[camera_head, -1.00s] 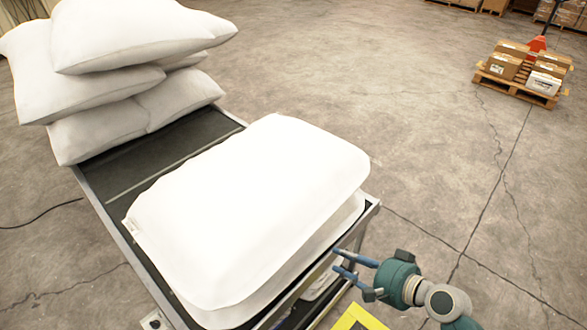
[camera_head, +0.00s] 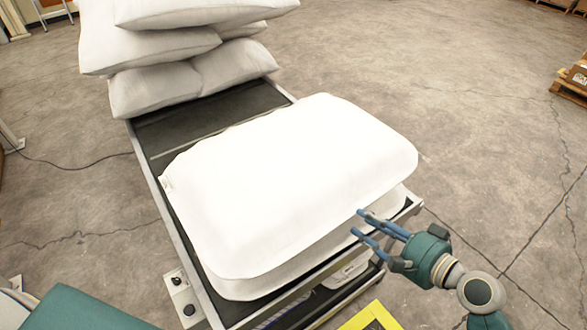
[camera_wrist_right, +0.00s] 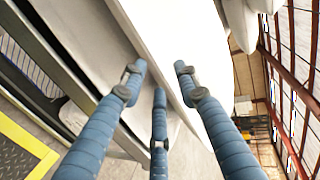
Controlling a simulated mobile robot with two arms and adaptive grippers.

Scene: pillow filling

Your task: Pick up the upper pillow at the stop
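The upper pillow (camera_head: 290,170), white and plump, lies at the near end of the conveyor, on another white pillow (camera_head: 392,207) that shows as a strip below it. My right gripper (camera_head: 361,222) is at the near right side of the pillows, its blue fingers spread and pointing at them. In the right wrist view the fingers (camera_wrist_right: 159,78) are apart, with the upper pillow (camera_wrist_right: 180,25) filling the space beyond. I cannot tell whether a finger touches it. My left gripper is out of view.
Several white pillows (camera_head: 165,45) are stacked farther up the dark conveyor (camera_head: 215,118). The conveyor has a metal frame and a control box (camera_head: 182,292) at left. A yellow-edged plate (camera_head: 372,318) lies at the bottom. A pallet (camera_head: 572,88) stands far right; the floor between is clear.

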